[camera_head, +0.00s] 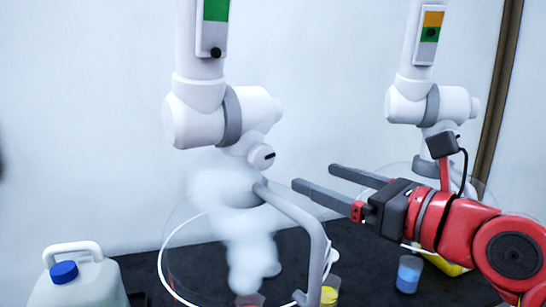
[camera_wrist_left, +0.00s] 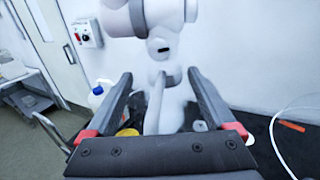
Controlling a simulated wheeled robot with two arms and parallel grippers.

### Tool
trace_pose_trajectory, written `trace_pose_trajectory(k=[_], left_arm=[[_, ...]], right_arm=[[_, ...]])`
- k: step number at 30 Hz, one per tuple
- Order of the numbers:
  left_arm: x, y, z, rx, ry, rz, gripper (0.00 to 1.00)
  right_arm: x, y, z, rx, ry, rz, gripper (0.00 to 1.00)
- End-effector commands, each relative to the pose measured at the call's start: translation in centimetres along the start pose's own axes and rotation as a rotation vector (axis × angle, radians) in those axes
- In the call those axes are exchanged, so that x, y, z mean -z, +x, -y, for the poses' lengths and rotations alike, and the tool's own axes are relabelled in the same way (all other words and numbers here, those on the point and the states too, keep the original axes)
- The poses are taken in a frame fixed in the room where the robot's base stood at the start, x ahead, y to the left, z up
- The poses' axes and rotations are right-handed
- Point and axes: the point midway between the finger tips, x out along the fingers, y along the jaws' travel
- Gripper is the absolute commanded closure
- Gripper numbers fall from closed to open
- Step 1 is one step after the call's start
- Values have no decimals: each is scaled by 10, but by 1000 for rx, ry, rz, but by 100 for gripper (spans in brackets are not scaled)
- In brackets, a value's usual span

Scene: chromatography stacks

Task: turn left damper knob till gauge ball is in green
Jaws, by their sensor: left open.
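The left damper knob (camera_head: 262,156) is a small white cap with a black mark, on the joint of the left white extraction arm (camera_head: 200,115). It also shows in the left wrist view (camera_wrist_left: 163,48), ahead of the fingertips. The left gauge (camera_head: 213,30) has a green band, and its black ball (camera_head: 216,52) sits below the green on the pale part; the gauge top is cut off. My left gripper (camera_head: 314,177) is open and empty, to the right of the knob and slightly lower, apart from it. My right gripper is out of view.
White fumes (camera_head: 235,205) hang under the left arm by a grey handle (camera_head: 310,230). A second extraction arm (camera_head: 430,100) with its gauge (camera_head: 430,35) stands right. A jug with a blue cap (camera_head: 80,280) and beakers of blue (camera_head: 408,274) and yellow (camera_head: 329,294) stand on the dark bench.

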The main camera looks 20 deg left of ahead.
Motion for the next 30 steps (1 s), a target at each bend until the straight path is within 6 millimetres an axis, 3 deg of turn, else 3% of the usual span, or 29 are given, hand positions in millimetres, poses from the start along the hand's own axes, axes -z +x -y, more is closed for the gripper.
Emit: trace_pose_trajectory(k=[9,15,21,28,30], left_arm=[[-1,77,-2,-6,-3,1,12],[-1,109,-1,-4,1,3,12],[-1,121,-1,-2,0,3,12],[-1,122,-1,-1,0,2,12],[-1,122,-1,-1,0,2,20]], right_arm=[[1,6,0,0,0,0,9],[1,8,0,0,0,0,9],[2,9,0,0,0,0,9],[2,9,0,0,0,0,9],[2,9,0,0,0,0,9]])
